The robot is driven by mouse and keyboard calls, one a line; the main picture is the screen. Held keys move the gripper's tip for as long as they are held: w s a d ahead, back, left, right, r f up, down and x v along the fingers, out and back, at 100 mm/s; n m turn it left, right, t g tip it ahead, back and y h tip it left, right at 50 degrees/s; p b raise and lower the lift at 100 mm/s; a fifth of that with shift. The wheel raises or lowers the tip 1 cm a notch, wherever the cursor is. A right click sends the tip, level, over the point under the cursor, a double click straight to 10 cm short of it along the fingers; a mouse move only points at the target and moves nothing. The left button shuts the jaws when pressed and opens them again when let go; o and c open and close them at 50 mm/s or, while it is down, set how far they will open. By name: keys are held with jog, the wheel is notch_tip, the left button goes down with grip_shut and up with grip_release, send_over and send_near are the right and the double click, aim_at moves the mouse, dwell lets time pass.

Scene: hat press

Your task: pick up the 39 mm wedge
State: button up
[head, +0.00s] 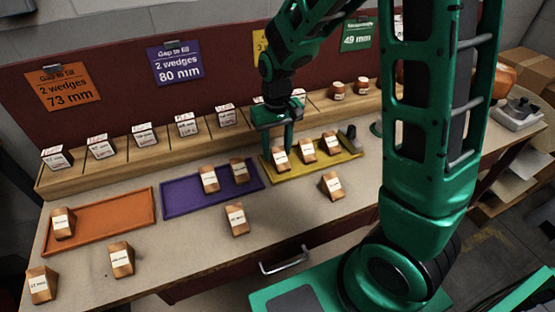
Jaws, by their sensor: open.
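Several brown wooden wedges with white labels lie on the bench, and their print is too small to read surely, so I cannot tell which is the 39 mm wedge. My gripper (279,146) points down, open, at the left end of the yellow tray (277,180). Its fingers are at the leftmost wedge (280,163) there; contact is unclear. Two more wedges, a middle one (307,153) and a right one (329,146), sit in that tray. The purple tray (183,202) holds two wedges, and the orange tray (110,222) holds one at its left end.
Loose wedges lie along the front: far left (41,288), left (121,264), middle (236,223) and right (332,188). A wooden ledge (90,182) with labelled blocks runs behind the trays. A red board (115,95) with gap cards stands behind. My arm hides the right part.

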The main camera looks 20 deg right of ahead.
jog(key=shift+f, duration=0.3)
jog(key=c, duration=0.8)
